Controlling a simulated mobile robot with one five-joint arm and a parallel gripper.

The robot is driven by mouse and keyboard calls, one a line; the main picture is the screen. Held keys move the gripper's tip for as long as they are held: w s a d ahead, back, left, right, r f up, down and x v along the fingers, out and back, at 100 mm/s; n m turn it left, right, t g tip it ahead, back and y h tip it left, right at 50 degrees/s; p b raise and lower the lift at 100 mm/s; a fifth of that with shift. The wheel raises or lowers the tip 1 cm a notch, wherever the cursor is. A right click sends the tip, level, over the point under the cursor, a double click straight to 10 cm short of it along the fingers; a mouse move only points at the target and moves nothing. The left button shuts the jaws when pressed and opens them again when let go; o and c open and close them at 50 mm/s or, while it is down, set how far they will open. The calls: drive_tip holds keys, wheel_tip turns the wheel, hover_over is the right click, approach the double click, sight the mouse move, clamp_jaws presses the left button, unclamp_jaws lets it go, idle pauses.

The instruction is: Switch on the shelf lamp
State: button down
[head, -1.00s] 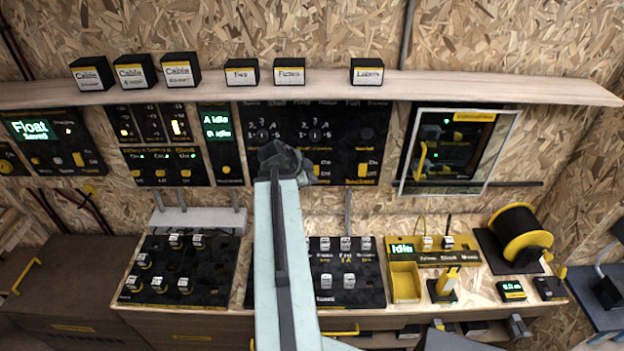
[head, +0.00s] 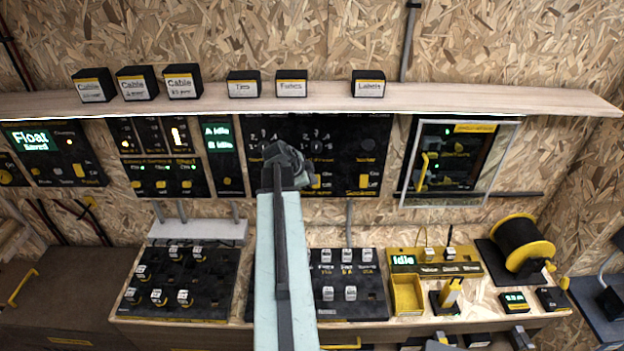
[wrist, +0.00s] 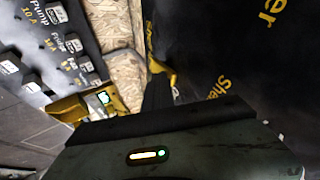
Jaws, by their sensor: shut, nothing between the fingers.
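The dark switch panel (head: 345,140) hangs on the wall under the shelf, with my gripper (head: 287,160) in front of its lower left part. In the wrist view the shut, empty dark fingers (wrist: 158,98) reach up close to a yellow switch lever (wrist: 163,70). I cannot tell whether they touch it. Yellow lettering beginning "She" (wrist: 222,85) stands beside it on the panel. In the head view a yellow switch (head: 316,181) shows just right of my gripper. A bright line (head: 50,118) glows along the shelf's underside. The lamp itself is mostly hidden by the shelf.
The wooden shelf (head: 560,101) carries several small black boxes. A glass-fronted cabinet (head: 513,160) hangs to the right. Below, the bench holds fuse boards (head: 190,280), a yellow tray (head: 406,294) and a cable reel (head: 520,240). Other panels (head: 55,150) hang left.

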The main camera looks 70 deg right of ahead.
drive_tip(key=shift+r+p, duration=0.8)
drive_tip(key=p+v, duration=0.9)
drive_tip(key=v, duration=0.3)
drive_tip(key=shift+s+d+r+p, duration=0.25)
drive_tip(key=shift+d+p, duration=0.05)
drive_tip(key=shift+p, duration=0.1)
